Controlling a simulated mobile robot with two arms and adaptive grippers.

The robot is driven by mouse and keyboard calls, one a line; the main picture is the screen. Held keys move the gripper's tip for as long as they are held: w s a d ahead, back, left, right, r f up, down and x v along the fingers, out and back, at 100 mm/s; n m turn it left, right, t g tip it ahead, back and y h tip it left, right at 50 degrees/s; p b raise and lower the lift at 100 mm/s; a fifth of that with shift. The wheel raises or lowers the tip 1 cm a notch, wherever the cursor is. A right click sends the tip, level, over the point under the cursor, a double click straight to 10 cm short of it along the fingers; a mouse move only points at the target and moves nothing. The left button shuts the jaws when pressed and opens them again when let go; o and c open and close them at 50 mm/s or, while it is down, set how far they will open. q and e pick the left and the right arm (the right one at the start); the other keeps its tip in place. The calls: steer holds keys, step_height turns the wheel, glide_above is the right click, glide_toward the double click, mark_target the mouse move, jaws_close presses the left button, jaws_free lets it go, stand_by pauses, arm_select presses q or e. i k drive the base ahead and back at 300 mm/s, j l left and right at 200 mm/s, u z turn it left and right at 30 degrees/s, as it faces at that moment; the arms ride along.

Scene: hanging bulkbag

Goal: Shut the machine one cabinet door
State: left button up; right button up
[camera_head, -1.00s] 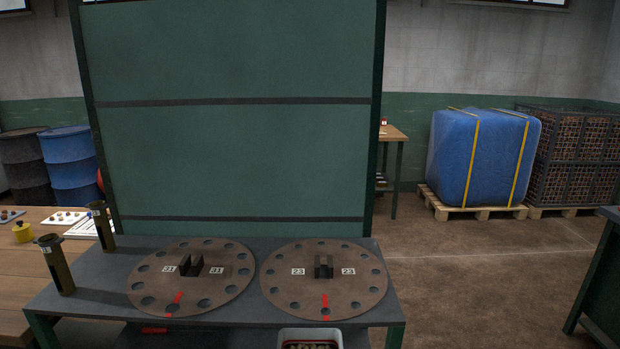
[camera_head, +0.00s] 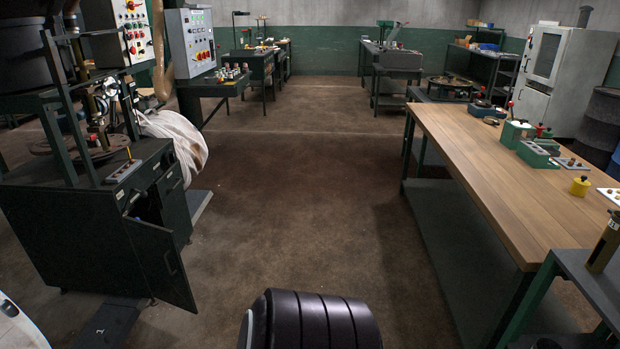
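A dark green machine cabinet (camera_head: 85,235) stands at the left in the head view. Its door (camera_head: 162,263) hangs open and sticks out toward the aisle, with a dark gap between it and the cabinet's side. I cannot read a machine number on the cabinet. Neither of my grippers shows in this view.
A wooden workbench (camera_head: 485,170) runs along the right. Brown floor (camera_head: 270,220) lies clear between it and the cabinet. A white bulk bag (camera_head: 175,140) is behind the cabinet. A grey control box (camera_head: 190,42) and several small tables stand farther back.

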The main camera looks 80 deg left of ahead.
mark_target(157, 250)
steer(key=u, duration=3.85)
steer(key=i+j, duration=0.4)
